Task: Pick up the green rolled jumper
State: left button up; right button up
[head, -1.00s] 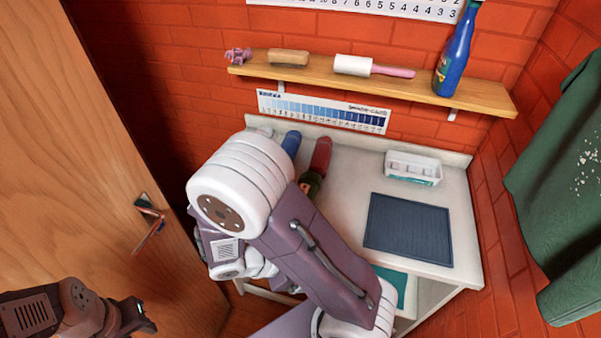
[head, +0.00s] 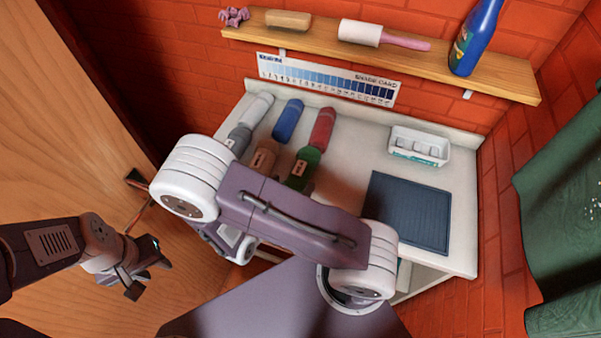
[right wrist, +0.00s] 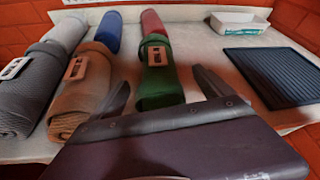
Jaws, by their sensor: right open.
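The green rolled jumper (head: 312,155) lies on the white worktop, its far end against a red roll. In the right wrist view the green roll (right wrist: 165,82) carries a pale tag with a dark slot. My right gripper (right wrist: 160,78) is open, its fingers apart on either side of the green roll's near end. The roll is not gripped, and I cannot tell whether a finger touches it. In the head view my right arm hides this gripper and the roll's near end. My left gripper (head: 150,276) is open and empty, near the wooden door.
A brown roll (right wrist: 88,88) lies close left of the green one, with a grey roll (right wrist: 35,78) beyond it. Blue (head: 288,120), red (head: 321,128) and white (head: 257,108) rolls lie behind. A white tray (head: 443,152) and dark ribbed mat (head: 408,212) are right. A shelf (head: 420,62) hangs above.

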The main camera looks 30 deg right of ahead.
aim_at(308, 158)
jog(key=shift+a+f+x, duration=0.15)
jog(key=shift+x, duration=1)
jog(key=shift+a+f+x, duration=0.1)
jog(key=shift+f+x, duration=0.05)
jog(key=shift+x, duration=1)
jog(key=shift+w+r, duration=0.1)
jog(key=shift+w, duration=0.05)
jog(key=c, duration=1.7)
